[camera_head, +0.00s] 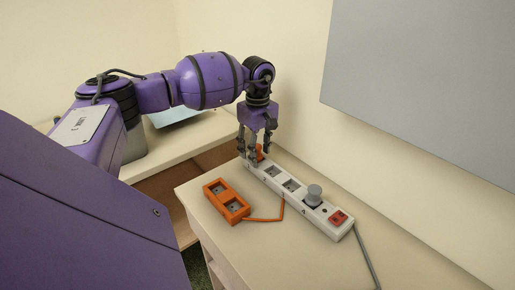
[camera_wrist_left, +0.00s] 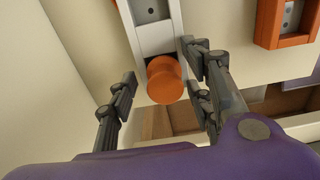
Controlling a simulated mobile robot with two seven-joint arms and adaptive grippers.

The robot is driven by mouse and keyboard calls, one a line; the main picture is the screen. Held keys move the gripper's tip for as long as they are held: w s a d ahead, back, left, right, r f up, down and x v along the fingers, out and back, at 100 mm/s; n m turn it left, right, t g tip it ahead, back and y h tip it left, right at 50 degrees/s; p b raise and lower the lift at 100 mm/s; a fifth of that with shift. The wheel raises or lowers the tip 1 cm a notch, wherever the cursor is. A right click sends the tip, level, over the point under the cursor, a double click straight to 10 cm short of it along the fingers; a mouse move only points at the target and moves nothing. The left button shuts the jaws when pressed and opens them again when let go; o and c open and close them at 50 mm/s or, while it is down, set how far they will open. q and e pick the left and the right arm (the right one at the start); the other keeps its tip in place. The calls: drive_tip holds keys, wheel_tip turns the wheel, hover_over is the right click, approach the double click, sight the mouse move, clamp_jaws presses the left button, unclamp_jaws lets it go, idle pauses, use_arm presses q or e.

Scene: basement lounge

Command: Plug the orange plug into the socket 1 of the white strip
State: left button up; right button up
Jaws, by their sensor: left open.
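The white strip (camera_head: 318,217) lies on the table along the wall, with a row of sockets. The orange plug (camera_wrist_left: 165,79) stands at the far end socket of the strip (camera_wrist_left: 151,38) in the left wrist view. It looks seated there, but its underside is hidden. In the head view only a bit of the orange plug (camera_head: 260,151) shows behind the fingers. My left gripper (camera_head: 253,155) is open, pointing down over that end. In the wrist view its fingers (camera_wrist_left: 162,95) stand on both sides of the plug, apart from it. My right gripper is not in view.
A grey plug (camera_head: 313,195) sits in the socket near the red switch (camera_head: 338,217). An orange two-socket block (camera_head: 226,201) lies left of the strip, its orange cord running to the strip's side. A grey cable (camera_head: 367,256) leaves the near end. The wall is close behind.

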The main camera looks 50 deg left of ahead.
sight(258, 145)
use_arm(q)
wheel_tip(258, 145, up, 12)
idle(0.4)
drive_tip(key=shift+r, duration=0.1)
idle(0.3)
